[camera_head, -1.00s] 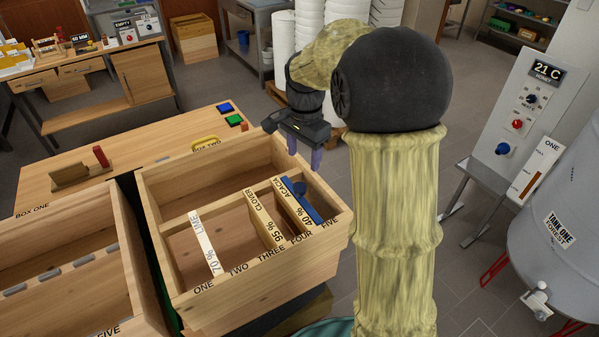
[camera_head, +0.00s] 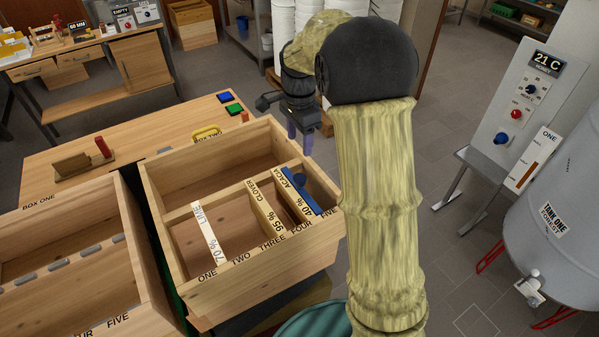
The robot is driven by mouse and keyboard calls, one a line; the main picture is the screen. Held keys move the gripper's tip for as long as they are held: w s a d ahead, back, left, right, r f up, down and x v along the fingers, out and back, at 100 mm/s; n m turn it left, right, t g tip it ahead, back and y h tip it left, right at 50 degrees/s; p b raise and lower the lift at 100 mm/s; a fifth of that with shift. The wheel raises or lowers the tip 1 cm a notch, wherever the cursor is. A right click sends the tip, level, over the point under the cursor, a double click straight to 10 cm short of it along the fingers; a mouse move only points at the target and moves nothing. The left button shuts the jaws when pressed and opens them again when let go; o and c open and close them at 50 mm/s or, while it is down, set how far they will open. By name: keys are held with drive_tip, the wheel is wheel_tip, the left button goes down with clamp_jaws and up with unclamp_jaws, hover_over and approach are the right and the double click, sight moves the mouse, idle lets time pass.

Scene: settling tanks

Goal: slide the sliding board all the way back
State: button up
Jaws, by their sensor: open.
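Box two is an open wooden box (camera_head: 160,215) with slots marked ONE to FIVE along its near edge. A blue board with a round blue knob (camera_head: 300,192), which looks like the sliding board, lies at the right end of the box by FIVE. Beside it are the ACACIA 40 % frame, the CLOVER 95 % frame (camera_head: 264,212) and, further left, the LIME 70 % frame (camera_head: 207,235). My gripper (camera_head: 300,142) is open and empty, fingers pointing down, above and behind the board, apart from it. My arm hides what lies right of the box.
Box one (camera_head: 60,255) stands at the left. A bench (camera_head: 130,145) behind holds a wooden block with a red handle (camera_head: 103,147), and green and blue pads (camera_head: 233,108). A steel tank (camera_head: 560,230) and control panel (camera_head: 520,105) stand at the right, with clear floor before them.

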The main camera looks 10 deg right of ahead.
sight(299, 178)
wheel_tip(299, 178, down, 13)
drive_tip(key=p, duration=0.3)
drive_tip(key=shift+f, duration=0.1)
clamp_jaws()
